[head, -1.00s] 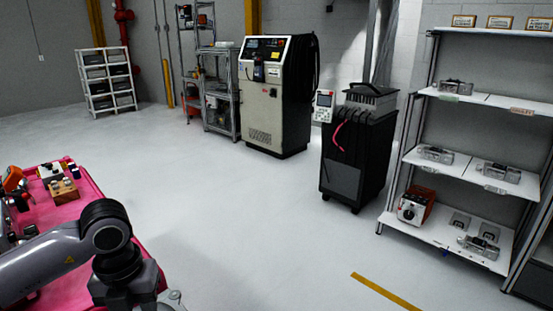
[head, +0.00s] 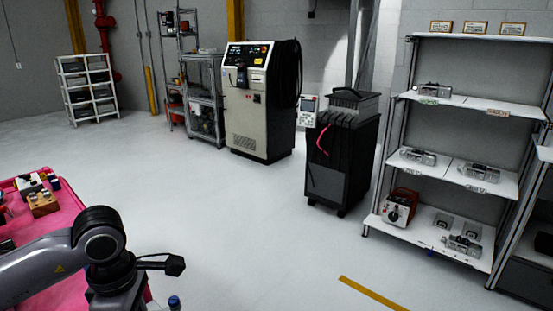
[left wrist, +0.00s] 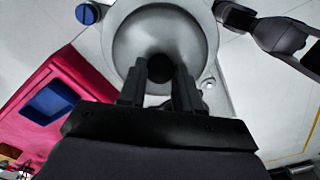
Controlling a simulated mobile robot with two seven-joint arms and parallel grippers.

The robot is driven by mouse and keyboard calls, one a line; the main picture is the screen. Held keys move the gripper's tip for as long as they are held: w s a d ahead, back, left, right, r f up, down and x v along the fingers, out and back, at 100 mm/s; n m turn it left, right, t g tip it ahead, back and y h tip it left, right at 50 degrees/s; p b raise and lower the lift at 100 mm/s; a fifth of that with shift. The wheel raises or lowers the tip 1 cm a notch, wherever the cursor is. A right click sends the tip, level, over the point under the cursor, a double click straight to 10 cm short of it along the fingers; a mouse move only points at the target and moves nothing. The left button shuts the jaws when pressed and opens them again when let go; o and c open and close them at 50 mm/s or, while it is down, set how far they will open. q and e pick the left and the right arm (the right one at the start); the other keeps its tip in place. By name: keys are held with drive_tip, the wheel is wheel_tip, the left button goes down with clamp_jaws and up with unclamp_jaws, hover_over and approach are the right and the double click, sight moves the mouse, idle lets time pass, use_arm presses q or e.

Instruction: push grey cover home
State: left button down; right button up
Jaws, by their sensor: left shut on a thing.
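The round, domed grey cover (left wrist: 135,45) fills the top middle of the left wrist view, with a dark round centre. My left gripper (left wrist: 158,88) is at the near side of it, fingers a little apart on either side of the dark centre. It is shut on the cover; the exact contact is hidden. Whether the cover is seated cannot be told. In the head view my left arm comes in at the lower left, and its fingers and the cover are out of frame. My right gripper is not in view.
A black plug (head: 175,265) on a short cable sticks out beside my left arm. A blue cap (left wrist: 87,13) is left of the cover. A pink cart (head: 60,228) with small parts is at left. A shelf rack (head: 455,103) stands at right; the floor between is clear.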

use_arm(q)
drive_tip(key=m, duration=0.5)
drive_tip(key=shift+d+r, duration=0.15)
drive_tip(key=shift+d, duration=0.15)
drive_tip(key=m, duration=0.5)
drive_tip(key=shift+d+r, duration=0.1)
drive_tip(key=shift+d, duration=0.15)
drive_tip(key=m, duration=0.6)
drive_tip(key=shift+d+r, duration=0.15)
drive_tip(key=shift+d, duration=0.2)
drive_tip(key=m, duration=0.3)
drive_tip(key=shift+d, duration=0.2)
